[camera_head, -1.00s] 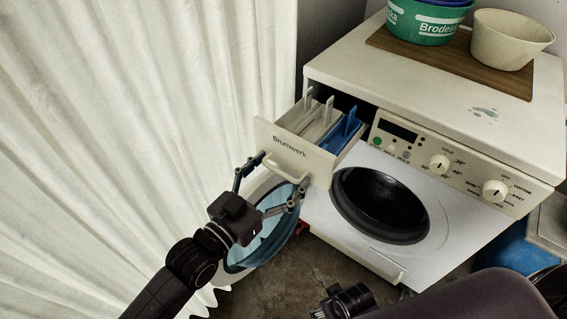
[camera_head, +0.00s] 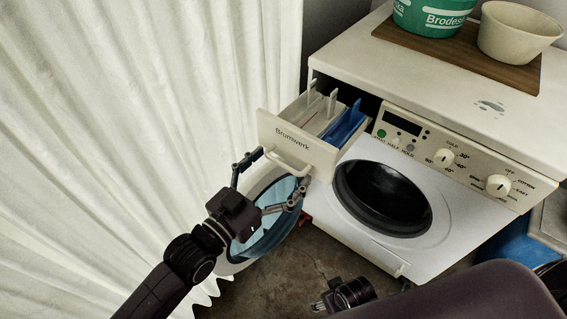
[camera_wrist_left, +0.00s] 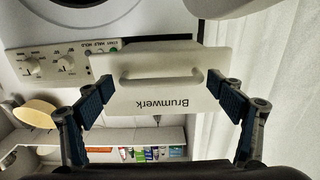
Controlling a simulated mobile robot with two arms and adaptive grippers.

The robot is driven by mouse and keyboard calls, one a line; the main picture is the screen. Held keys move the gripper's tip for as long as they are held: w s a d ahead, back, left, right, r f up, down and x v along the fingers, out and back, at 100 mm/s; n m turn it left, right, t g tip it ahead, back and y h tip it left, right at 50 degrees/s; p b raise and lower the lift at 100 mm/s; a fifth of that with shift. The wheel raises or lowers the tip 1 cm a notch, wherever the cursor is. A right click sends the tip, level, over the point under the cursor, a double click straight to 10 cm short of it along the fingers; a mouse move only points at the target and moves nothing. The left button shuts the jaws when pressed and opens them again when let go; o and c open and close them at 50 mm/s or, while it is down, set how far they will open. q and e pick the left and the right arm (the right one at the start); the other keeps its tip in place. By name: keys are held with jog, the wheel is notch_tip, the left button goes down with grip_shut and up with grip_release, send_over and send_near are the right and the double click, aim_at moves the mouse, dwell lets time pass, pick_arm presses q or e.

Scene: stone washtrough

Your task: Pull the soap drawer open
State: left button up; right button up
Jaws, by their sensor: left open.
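The round washer door (camera_head: 268,232) hangs open below the drawer, behind my left gripper. A white curtain (camera_head: 140,120) fills the left side. A green tub (camera_head: 428,18) and a cream bowl (camera_head: 512,35) stand on a wooden board (camera_head: 455,58) on the machine.

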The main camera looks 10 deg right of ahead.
pick_arm(q)
jog(key=v, duration=1.1)
